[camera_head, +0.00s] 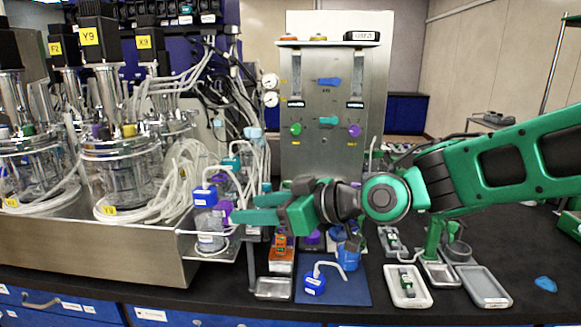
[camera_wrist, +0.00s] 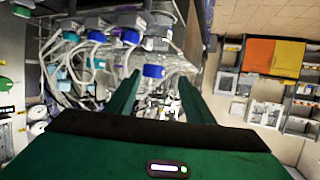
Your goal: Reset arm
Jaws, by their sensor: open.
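My green gripper (camera_head: 252,208) is level and points left in the head view, at the end of my green arm. Its two fingers are apart, with a bottle with a blue cap (camera_head: 207,222) just beyond the tips. Whether the fingertips touch the bottle is not clear. In the wrist view the gripper (camera_wrist: 158,95) shows two parted fingers with nothing held between them. A blue cap (camera_wrist: 154,71) shows beyond and between the fingers there.
Glass bioreactors (camera_head: 120,165) with tubing stand in a steel tray (camera_head: 95,250) at left. A steel control panel (camera_head: 328,120) stands behind my gripper. Below are a blue mat (camera_head: 345,292), a blue-capped piece (camera_head: 314,285), an orange device (camera_head: 281,262) and grey trays (camera_head: 484,288).

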